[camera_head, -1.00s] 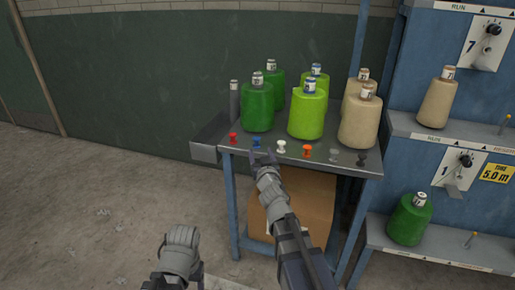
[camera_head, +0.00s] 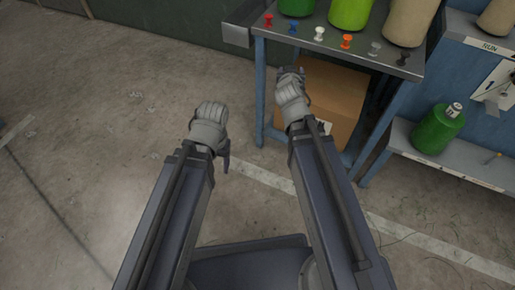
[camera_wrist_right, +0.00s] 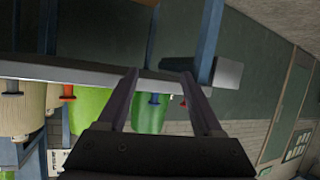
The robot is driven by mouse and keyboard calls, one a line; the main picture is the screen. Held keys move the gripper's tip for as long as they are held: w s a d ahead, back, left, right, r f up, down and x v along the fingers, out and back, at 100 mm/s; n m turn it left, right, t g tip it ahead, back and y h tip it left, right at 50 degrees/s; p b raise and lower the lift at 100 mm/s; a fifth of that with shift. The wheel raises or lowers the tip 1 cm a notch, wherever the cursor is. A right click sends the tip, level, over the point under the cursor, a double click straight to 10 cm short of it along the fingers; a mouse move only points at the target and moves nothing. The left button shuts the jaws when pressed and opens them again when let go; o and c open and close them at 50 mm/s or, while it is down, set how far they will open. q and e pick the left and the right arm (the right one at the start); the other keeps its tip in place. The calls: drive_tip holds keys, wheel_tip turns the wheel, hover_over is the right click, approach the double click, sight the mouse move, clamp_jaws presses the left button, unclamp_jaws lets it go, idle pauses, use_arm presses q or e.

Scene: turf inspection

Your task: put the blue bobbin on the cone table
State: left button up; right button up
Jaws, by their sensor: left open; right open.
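The blue bobbin (camera_head: 293,27) is small and stands upright near the front edge of the grey metal cone table (camera_head: 262,30), between a red and a white bobbin. In the right wrist view the blue bobbin (camera_wrist_right: 154,98) shows beyond my open fingers, in front of a green cone. My right gripper (camera_head: 291,72) is open and empty, just short of the table's front edge and apart from the bobbin. My left gripper (camera_head: 226,158) is open, low over the floor, left of the table; its fingers are partly hidden by the wrist.
A red bobbin (camera_head: 269,20), white bobbin (camera_head: 319,34), orange bobbin (camera_head: 347,41) and greyer ones share the row. Green and beige cones stand behind. A cardboard box (camera_head: 335,98) sits under the table. A blue machine with a green cone (camera_head: 438,128) stands right. Floor at left is clear.

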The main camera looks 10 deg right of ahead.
drive_tip(key=s+a+f+n+g, duration=0.2)
drive_tip(key=s+a+f+g, duration=0.2)
drive_tip(key=s, duration=0.3)
drive_tip(key=s+a+f+n+g+y, duration=0.1)
drive_tip(key=s+a+f+g, duration=0.3)
drive_tip(key=s, duration=0.4)
drive_tip(key=s+a+f+n+g+y, duration=0.1)
drive_tip(key=s+a+f+n+g, duration=0.2)
drive_tip(key=s+a+f+g, duration=0.2)
drive_tip(key=s+a, duration=0.2)
drive_tip(key=s, duration=0.1)
drive_tip(key=shift+s+f, duration=0.15)
drive_tip(key=shift+s, duration=0.05)
drive_tip(key=shift+a, duration=0.1)
drive_tip(key=shift+c, duration=0.2)
